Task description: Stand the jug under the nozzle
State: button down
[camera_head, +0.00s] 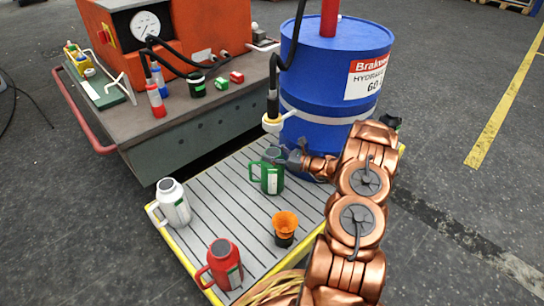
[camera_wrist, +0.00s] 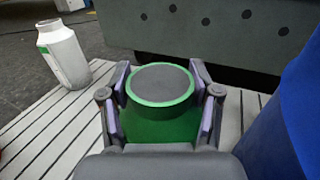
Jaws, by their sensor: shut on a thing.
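A green jug (camera_head: 271,176) with a handle on its left stands upright, or very nearly so, at the slatted platform (camera_head: 235,194). I cannot tell whether its base touches the slats. My gripper (camera_head: 287,158) reaches it from the right and is shut on it. In the wrist view my gripper (camera_wrist: 162,103) has a finger on each side of the green jug (camera_wrist: 160,88), whose dark round top shows. The nozzle (camera_head: 272,122), a pale fitting on a black hose, hangs just above the jug beside the blue drum. The exact alignment between nozzle and jug is unclear.
A white jug (camera_head: 172,203), a red jug (camera_head: 224,265) and an orange funnel (camera_head: 285,226) stand on the platform. The blue drum (camera_head: 325,75) is close behind my gripper. A cart (camera_head: 180,140) with bottles is at the back left. The platform's middle has free room.

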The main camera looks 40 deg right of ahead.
jog(key=shift+c, duration=1.2)
grip_release()
